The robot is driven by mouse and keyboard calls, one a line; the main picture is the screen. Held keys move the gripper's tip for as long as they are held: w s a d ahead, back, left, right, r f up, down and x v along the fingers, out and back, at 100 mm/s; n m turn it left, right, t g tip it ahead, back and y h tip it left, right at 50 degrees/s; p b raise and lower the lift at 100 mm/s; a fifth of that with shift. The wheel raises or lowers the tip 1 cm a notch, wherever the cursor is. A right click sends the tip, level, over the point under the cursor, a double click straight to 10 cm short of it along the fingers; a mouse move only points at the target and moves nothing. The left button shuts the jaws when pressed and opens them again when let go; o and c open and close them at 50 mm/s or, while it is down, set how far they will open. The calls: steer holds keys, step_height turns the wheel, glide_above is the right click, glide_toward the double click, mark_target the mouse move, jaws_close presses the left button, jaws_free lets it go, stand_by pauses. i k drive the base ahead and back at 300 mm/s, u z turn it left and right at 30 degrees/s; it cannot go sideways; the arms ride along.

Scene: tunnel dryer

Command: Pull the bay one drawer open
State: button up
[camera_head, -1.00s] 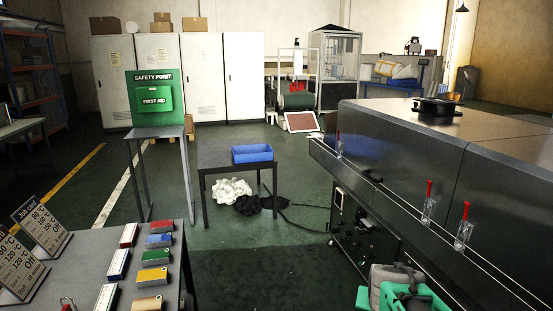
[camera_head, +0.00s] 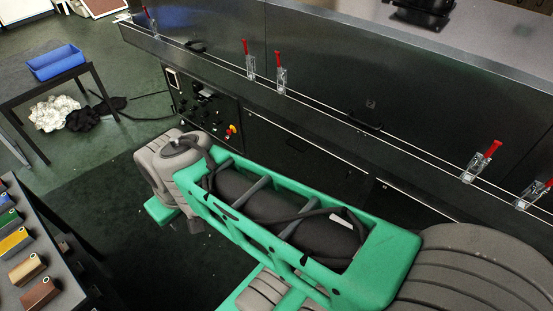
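The tunnel dryer (camera_head: 330,68) is a long dark metal cabinet running across the top and right of the view. Dark recessed handles show on its upper panels, one at left (camera_head: 195,47) and one near the middle (camera_head: 365,119). Below its rail, a dark lower front panel (camera_head: 300,158) lies right of the control panel (camera_head: 207,110). I cannot tell which front is the bay one drawer; no label is readable. No front visibly stands open. My green and grey arm hides part of the lower front. My gripper is not visible.
Red-handled clamps (camera_head: 249,60) stand along the dryer's rail. A small dark table (camera_head: 20,103) holds a blue bin (camera_head: 56,62), with white and black cloth (camera_head: 58,113) beneath. A bench with coloured blocks (camera_head: 16,242) is at lower left. Green floor between is clear.

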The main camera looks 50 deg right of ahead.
mark_target(272, 146)
steer(key=u, duration=0.9)
steer(key=k, duration=0.6)
steer(key=z, duration=2.25)
steer(key=i, duration=0.5)
steer(key=z, duration=0.05)
steer(key=k, duration=0.5)
steer(key=z, duration=0.75)
steer(key=i, duration=0.75)
steer(key=u, duration=2.65)
